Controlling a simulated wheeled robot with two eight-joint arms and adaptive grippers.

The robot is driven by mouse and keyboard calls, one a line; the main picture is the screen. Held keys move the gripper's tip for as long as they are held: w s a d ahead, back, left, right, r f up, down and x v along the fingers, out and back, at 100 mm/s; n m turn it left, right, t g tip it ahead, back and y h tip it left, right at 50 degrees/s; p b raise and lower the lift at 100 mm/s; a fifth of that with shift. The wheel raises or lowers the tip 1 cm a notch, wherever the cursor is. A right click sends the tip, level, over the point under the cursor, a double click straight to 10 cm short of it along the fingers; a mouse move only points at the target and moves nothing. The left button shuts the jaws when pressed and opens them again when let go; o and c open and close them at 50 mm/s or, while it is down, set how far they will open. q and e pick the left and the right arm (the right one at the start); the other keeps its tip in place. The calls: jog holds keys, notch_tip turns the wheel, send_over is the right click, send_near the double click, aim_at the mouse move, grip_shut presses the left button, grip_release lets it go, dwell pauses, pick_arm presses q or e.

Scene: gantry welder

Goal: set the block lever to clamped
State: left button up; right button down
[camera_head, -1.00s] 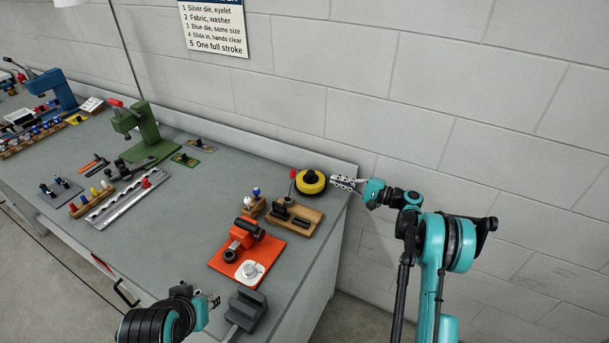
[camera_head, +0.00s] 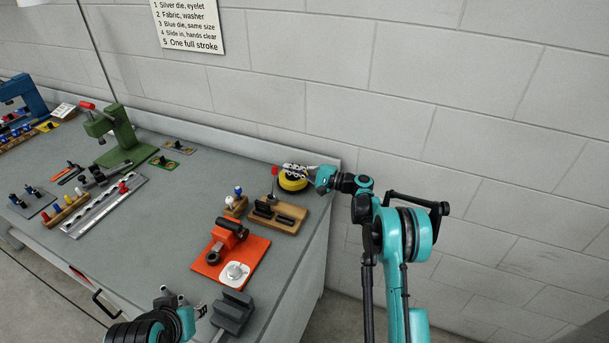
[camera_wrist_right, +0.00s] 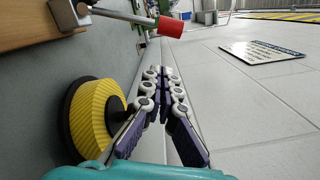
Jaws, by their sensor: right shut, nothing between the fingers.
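The block lever is a thin metal rod (camera_wrist_right: 122,14) with a red knob (camera_wrist_right: 170,27), set on a wooden block (camera_head: 279,218). In the head view its red knob (camera_head: 275,171) stands up at the back of the block. My right gripper (camera_head: 288,168) is shut and empty, just right of the knob and above a yellow disc. In the right wrist view its fingertips (camera_wrist_right: 160,82) lie below the knob, with a gap between. My left gripper (camera_head: 186,302) is at the bottom of the head view, away from the lever; its finger opening is unclear.
The yellow disc (camera_head: 292,182) with a dark base sits beside the block, under my right gripper. An orange plate (camera_head: 247,255) with a press tool and a grey vise-like block (camera_head: 233,311) are nearer. The wall (camera_head: 420,90) stands close behind. A green press (camera_head: 122,135) is farther left.

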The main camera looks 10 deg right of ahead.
jog(key=shift+s+a+r, duration=0.65)
jog(key=shift+s+a, duration=0.25)
jog(key=shift+s, duration=0.1)
jog(key=shift+s+a+r+n, duration=0.15)
jog(key=shift+s+r+n, duration=0.05)
jog(key=shift+n, duration=0.2)
jog(key=s+a+r+n, duration=0.1)
jog(key=s+a+n, duration=0.2)
jog(key=s+n, duration=0.2)
jog(key=shift+a+r+n, duration=0.15)
jog(key=shift+r+n, duration=0.15)
jog(key=shift+n, duration=0.4)
